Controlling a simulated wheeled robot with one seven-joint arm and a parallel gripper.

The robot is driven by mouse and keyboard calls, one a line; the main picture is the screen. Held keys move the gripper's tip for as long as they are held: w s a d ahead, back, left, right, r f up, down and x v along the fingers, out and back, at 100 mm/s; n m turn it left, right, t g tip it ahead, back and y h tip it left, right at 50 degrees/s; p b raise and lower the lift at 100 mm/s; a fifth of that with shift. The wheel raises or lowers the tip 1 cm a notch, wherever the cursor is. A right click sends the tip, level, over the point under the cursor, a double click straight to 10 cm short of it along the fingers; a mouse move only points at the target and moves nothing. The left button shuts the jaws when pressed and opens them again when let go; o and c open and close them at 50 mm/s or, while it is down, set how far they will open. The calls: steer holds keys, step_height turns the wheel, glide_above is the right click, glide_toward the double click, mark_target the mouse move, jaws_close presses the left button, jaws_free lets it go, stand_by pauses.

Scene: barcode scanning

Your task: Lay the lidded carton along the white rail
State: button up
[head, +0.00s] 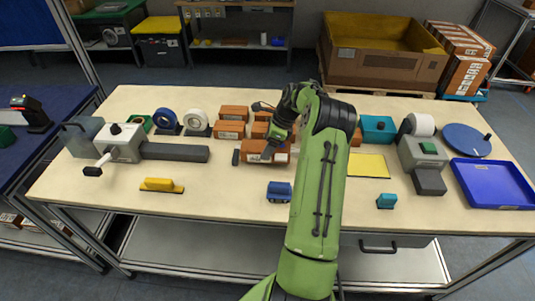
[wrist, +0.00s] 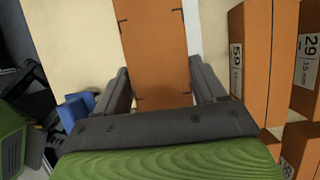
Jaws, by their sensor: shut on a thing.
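The carton (wrist: 152,40) is orange-brown with small dark corner marks, and in the wrist view it lies lengthwise between the two dark fingers of my gripper (wrist: 158,78). My gripper is shut on it. In the head view my gripper (head: 267,153) is at the carton (head: 253,147), in front of the other cartons, and partly covers it. A narrow white strip, which looks like the white rail (wrist: 191,25), runs along the carton's right side in the wrist view. I cannot tell whether they touch.
Several labelled cartons (wrist: 254,60) stand close on the right in the wrist view. On the table (head: 225,195) a blue block (head: 279,191), a yellow block (head: 161,185) and a grey device (head: 120,143) stand around. A blue tray (head: 492,184) lies at the right. The front middle is mostly clear.

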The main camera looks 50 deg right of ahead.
steer(key=shift+f, duration=1.35)
steer(key=shift+f, duration=0.1)
steer(key=o, duration=1.2)
steer(key=shift+o, duration=0.2)
